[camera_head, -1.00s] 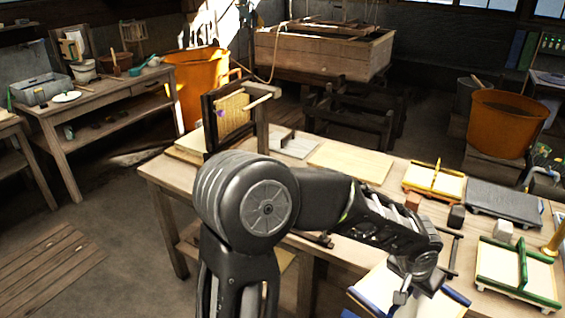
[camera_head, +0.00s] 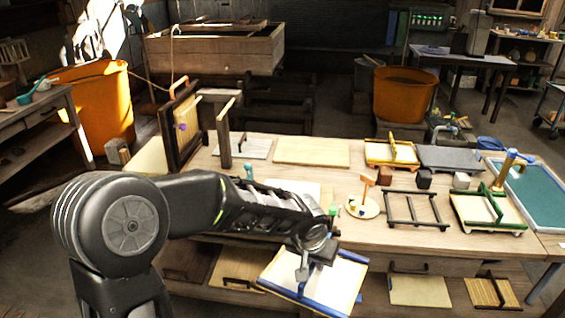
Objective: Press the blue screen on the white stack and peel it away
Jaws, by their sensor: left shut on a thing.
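The blue screen (camera_head: 338,285) has a cream face, blue edging and a blue bar across it. It is in front of the bench's front edge, tilted. My left gripper (camera_head: 303,272) is shut on its blue bar; the fingertips are small and partly hidden by the wrist. A flat white piece, perhaps the white stack (camera_head: 302,187), lies on the bench behind my left forearm, which hides part of it. The screen is apart from it. My right gripper is not in view.
The bench (camera_head: 400,238) also holds a green screen (camera_head: 487,212), a yellow screen (camera_head: 390,153), a dark open frame (camera_head: 414,209), and a small round stand (camera_head: 362,208). An upright dark frame (camera_head: 180,128) stands at the left. A lower shelf holds more boards.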

